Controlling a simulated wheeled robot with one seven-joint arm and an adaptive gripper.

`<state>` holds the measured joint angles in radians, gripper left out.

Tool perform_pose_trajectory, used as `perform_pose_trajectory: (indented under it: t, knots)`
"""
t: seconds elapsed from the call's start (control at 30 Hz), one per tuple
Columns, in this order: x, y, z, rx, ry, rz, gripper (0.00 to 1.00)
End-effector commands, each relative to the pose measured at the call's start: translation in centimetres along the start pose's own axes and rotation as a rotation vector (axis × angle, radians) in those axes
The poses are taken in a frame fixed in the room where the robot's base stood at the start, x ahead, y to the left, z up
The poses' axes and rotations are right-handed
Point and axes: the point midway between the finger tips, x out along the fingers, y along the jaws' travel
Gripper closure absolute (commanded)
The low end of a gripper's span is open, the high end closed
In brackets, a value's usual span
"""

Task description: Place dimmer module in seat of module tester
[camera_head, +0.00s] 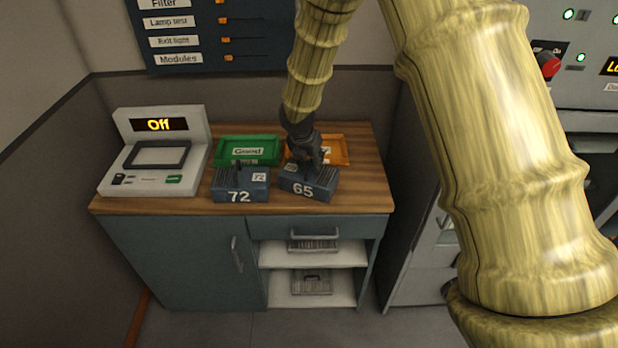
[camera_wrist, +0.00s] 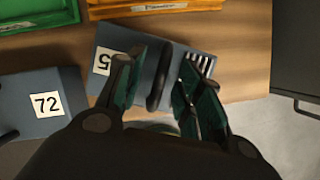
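The module tester (camera_head: 195,129) is a pale console at the left of the worktop, its display reading "Off". Its seat (camera_head: 158,154) is a dark-framed rectangle, empty. Two blue-grey dimmer modules with top handles stand near the front edge: module 72 (camera_head: 240,190) and, to its right, module 65 (camera_head: 305,188). My gripper (camera_head: 308,160) is over module 65. In the wrist view my gripper (camera_wrist: 163,78) is open, with a finger on each side of the black handle of module 65 (camera_wrist: 110,40) and gaps visible. Module 72 (camera_wrist: 25,92) also shows there, at left.
A green tray (camera_head: 221,159) and an orange tray (camera_head: 340,158) lie behind the modules. The wooden worktop (camera_head: 365,185) is bare at its right end. A wall panel (camera_head: 270,35) with labelled faders hangs above. A grey cabinet (camera_head: 425,245) stands to the right.

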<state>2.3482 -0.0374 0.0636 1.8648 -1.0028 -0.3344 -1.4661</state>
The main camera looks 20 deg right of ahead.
Motion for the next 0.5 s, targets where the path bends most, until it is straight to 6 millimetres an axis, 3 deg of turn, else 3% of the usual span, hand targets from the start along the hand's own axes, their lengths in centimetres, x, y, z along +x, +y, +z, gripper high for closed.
perform_pose_trajectory:
  t: [0.2, 0.43, 0.5]
  knots:
    - [1.21, 0.01, 0.0, -0.001, -0.001, 0.0, 0.64]
    - [1.29, 0.01, -0.01, -0.001, -0.001, 0.0, 0.64]
    - [1.28, 0.01, -0.02, -0.001, -0.001, 0.0, 0.75]
